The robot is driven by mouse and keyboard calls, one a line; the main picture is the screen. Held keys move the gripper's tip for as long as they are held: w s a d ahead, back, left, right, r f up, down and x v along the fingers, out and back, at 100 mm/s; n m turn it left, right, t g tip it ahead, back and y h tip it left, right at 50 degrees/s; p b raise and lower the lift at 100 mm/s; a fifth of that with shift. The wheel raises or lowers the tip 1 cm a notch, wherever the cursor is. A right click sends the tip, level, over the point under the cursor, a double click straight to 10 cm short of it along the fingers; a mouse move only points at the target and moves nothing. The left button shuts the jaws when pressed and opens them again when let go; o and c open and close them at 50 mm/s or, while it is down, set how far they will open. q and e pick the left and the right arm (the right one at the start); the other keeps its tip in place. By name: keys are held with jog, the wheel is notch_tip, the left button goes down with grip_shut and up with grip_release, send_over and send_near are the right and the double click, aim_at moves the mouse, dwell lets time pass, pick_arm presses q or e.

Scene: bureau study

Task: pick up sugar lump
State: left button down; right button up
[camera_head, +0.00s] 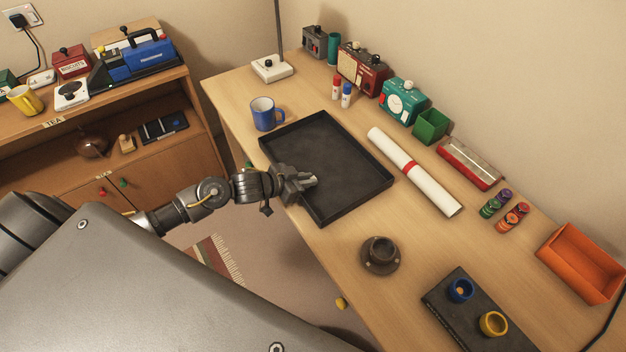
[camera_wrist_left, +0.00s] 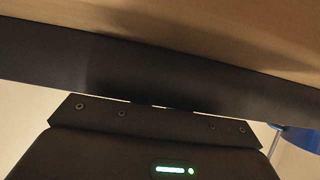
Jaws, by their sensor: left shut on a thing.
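I cannot make out a sugar lump in either view. The black tray (camera_head: 365,150) lies on the desk, and its floor looks empty. My left gripper (camera_head: 306,181) is at the tray's near left wall and appears shut on that wall. In the left wrist view the tray's dark wall (camera_wrist_left: 150,75) crosses the whole picture in front of the gripper body, and the fingertips are hidden. A blue mug (camera_head: 263,114) stands beside the tray's far left corner. My right gripper is not in view.
A rolled white paper (camera_head: 414,172) lies right of the tray. A dark cup (camera_head: 381,252) on a saucer and a dark book (camera_head: 470,314) bearing two small pots are nearer. An orange bin (camera_head: 580,263) stands at the right. Radios and tins line the wall. A shelf unit is at left.

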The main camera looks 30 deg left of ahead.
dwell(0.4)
pick_arm(q)
jog(key=shift+r, duration=0.3)
notch_tip(320, 180, up, 2)
jog(key=shift+w+r, duration=0.1)
jog(key=shift+r, duration=0.05)
jog(key=s+a+r, duration=0.3)
jog(key=s+r, duration=0.7)
jog(key=s, duration=0.3)
jog(key=shift+s+a, duration=0.25)
jog(key=shift+s, duration=0.1)
